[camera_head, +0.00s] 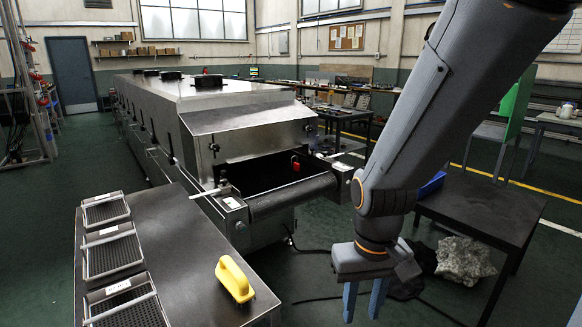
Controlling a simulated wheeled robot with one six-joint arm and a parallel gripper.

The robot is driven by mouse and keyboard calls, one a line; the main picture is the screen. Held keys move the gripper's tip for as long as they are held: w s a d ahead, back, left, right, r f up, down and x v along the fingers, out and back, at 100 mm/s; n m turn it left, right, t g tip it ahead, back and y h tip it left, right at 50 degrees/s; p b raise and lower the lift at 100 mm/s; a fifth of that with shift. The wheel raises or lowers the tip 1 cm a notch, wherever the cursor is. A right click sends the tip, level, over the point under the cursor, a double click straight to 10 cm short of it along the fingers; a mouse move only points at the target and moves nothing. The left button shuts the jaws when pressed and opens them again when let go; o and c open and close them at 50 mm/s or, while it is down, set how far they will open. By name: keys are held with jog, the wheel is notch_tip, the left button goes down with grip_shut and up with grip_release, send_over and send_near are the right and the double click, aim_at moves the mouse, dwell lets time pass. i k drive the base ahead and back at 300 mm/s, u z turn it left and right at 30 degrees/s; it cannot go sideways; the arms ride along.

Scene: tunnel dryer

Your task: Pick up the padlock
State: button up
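A small red thing (295,163), which looks like the padlock, is at the open near end of the long steel tunnel dryer (245,122). It shows against the dark opening, above the roller. It is too small to tell whether it hangs or rests on something. My gripper (364,300) is at the lower right of the head view, its two blue fingers pointing down. The fingers are apart with nothing between them. In the picture it is below and to the right of the red thing, well apart from it.
A dark table (180,240) at the front left carries a yellow handled object (235,279) and several framed mesh trays (112,255). A dark table (480,205) stands at the right behind my arm. A crumpled grey heap (464,260) lies near it, with cables on the green floor.

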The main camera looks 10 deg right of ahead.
aim_at(296, 165)
jog(key=u, duration=0.05)
jog(key=k, duration=0.6)
jog(key=z, duration=0.7)
jog(key=i, duration=1.5)
jog(key=z, duration=0.4)
jog(key=i, duration=1.5)
jog(key=u, duration=1.2)
jog(key=i, duration=1.2)
jog(key=u, duration=0.9)
